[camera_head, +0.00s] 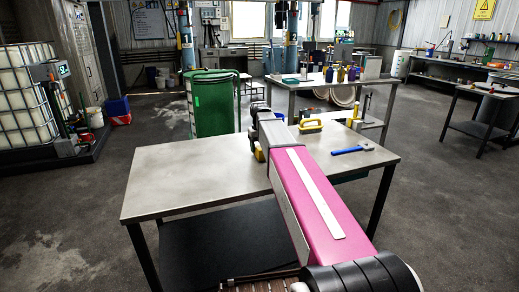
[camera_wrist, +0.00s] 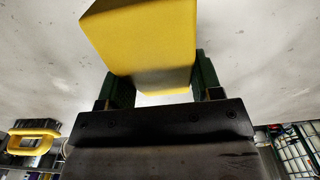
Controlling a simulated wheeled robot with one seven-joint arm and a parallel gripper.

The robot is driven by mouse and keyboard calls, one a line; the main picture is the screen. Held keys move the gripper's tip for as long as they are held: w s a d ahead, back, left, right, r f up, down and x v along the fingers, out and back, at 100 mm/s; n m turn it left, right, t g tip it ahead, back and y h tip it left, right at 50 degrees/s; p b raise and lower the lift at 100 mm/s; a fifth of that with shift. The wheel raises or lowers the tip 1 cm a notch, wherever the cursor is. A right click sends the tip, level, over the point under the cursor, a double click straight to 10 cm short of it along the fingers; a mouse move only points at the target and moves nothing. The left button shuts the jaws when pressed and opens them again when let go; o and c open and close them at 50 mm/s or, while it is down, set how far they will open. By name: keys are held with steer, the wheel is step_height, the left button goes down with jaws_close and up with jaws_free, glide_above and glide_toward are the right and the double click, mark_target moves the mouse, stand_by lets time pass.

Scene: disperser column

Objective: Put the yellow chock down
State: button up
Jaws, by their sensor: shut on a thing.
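The yellow chock (camera_wrist: 145,40) fills the top middle of the wrist view. It is a smooth yellow block, held between the two dark green fingers of my gripper (camera_wrist: 155,82). My gripper is shut on it. The pale grey tabletop (camera_wrist: 255,50) lies behind the chock in that view. In the head view, my pink arm reaches over the metal table (camera_head: 190,178) and hides most of the gripper. Only a small yellow patch (camera_head: 259,154) shows beside the arm's end, probably the chock. I cannot tell whether the chock touches the table.
A yellow-handled tool (camera_head: 310,126) and a blue-handled hammer (camera_head: 352,149) lie on the table right of my arm. The table's left part is clear. A green drum (camera_head: 214,103) stands behind it. A second table (camera_head: 330,84) with bottles is farther back.

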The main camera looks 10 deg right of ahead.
steer(key=shift+f, duration=0.3)
steer(key=shift+f, duration=0.15)
steer(key=o, duration=1.1)
